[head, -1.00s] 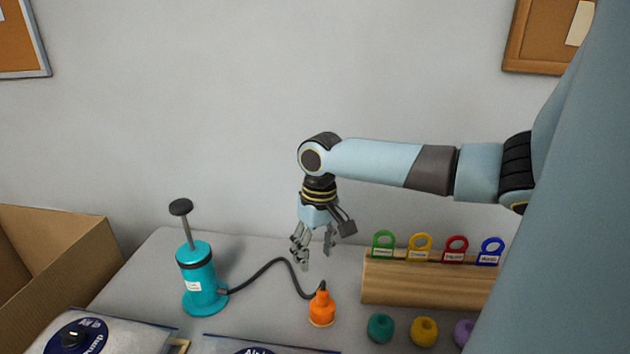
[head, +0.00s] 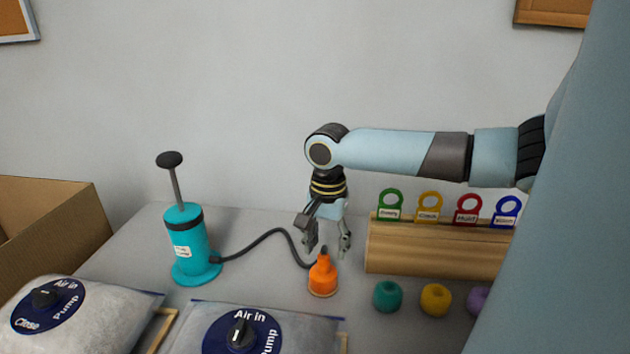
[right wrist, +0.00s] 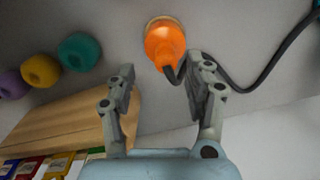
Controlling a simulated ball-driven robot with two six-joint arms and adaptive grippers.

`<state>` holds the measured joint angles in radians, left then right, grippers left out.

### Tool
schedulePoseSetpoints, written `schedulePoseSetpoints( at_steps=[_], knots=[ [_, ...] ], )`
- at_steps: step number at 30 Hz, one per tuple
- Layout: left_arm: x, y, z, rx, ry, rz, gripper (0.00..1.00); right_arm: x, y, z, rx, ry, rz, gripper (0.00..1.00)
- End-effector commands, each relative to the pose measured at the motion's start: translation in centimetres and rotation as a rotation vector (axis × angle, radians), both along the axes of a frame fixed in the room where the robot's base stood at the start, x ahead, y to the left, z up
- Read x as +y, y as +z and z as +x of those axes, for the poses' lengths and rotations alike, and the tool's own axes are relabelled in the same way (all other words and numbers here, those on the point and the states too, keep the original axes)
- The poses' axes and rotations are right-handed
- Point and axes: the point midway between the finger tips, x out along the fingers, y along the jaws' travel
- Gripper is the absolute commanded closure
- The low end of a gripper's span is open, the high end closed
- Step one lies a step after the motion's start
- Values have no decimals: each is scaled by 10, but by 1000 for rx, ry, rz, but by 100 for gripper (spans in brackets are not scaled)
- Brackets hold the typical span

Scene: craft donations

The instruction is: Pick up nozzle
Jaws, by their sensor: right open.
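The orange nozzle (head: 323,276) stands upright on the grey table, with a black hose (head: 262,240) running from its top to the teal hand pump (head: 189,245) on the left. In the right wrist view the nozzle (right wrist: 164,43) lies beyond the fingertips, roughly between their lines. My right gripper (head: 327,246) is open and empty, pointing down just above and behind the nozzle, apart from it. Its two spread fingers also show in the right wrist view (right wrist: 160,82). My left gripper is not in view.
A wooden rack (head: 435,249) with several coloured tags stands right of the nozzle. Teal (head: 388,296) and yellow (head: 435,299) knobs lie before it, a purple one partly hidden. Two bags with pump valves (head: 75,318) (head: 255,335) are in front. A cardboard box (head: 50,225) is at left.

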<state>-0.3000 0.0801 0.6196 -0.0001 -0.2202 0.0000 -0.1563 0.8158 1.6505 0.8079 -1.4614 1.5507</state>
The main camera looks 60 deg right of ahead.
Motion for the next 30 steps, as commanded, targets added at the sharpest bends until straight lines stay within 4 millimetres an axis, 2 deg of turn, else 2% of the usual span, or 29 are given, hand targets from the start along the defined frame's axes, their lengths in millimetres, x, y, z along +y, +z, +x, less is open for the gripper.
schedulePoseSetpoints(
  at_steps=[10, 13, 20, 30],
  knots=[
    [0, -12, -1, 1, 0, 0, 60, -2, -47, 8, 1, -1, 1, 48],
    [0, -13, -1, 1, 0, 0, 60, -2, -53, 8, 1, 0, 1, 48],
    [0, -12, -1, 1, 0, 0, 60, -2, -53, 8, 1, 1, 0, 49],
    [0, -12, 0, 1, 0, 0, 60, -2, -53, 7, 1, 1, 0, 93]
  ],
)
